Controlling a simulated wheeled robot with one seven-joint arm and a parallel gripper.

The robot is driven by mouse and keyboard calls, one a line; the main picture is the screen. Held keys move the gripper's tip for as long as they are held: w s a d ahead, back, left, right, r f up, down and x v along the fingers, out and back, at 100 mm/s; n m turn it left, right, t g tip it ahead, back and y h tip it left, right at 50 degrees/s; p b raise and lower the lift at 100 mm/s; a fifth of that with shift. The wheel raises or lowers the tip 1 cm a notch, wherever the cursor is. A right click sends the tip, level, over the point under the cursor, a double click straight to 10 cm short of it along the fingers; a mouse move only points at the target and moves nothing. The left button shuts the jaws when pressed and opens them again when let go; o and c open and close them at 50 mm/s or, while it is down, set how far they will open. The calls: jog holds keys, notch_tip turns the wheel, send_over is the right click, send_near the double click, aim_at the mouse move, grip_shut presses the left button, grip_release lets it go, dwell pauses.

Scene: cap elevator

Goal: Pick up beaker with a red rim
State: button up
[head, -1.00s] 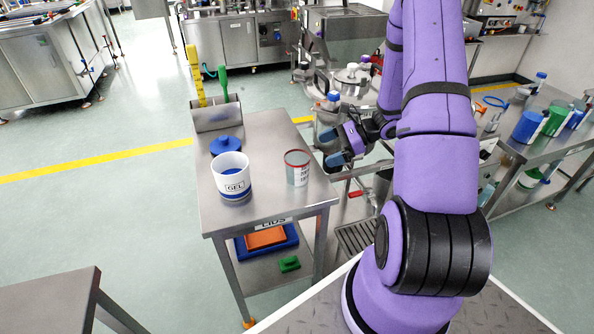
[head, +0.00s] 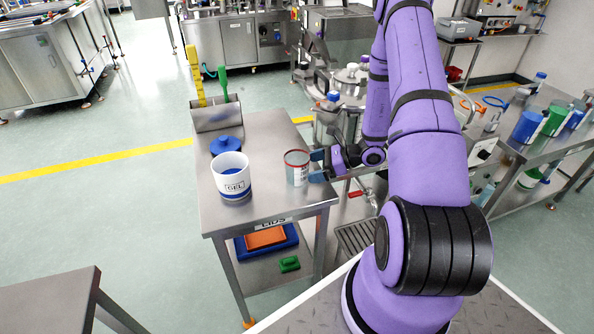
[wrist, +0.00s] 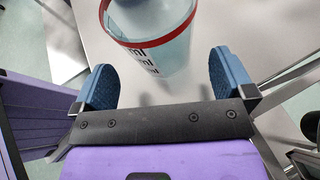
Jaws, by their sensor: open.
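The beaker with a red rim (head: 297,168) stands upright on the steel table near its right edge. In the wrist view the clear beaker (wrist: 160,52) with its red rim and dark print lies between and just beyond the fingertips. My gripper (head: 317,166) is just right of the beaker at about its height, pointing left toward it. In the wrist view my gripper (wrist: 160,80) has its blue fingers spread wide, one on each side of the beaker, with nothing held.
A white GEL container (head: 231,178) stands left of the beaker on the table (head: 265,205). A blue lid (head: 226,146) and a steel holder (head: 215,115) with yellow and green tools are behind it. Steel vessels (head: 350,95) stand behind my gripper.

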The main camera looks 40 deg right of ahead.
aim_at(304, 168)
jog(key=shift+x, duration=1.85)
jog(key=shift+r, duration=0.1)
jog(key=c, duration=0.8)
jog(key=shift+c, duration=0.2)
jog(key=shift+r, duration=0.1)
notch_tip(304, 168, up, 10)
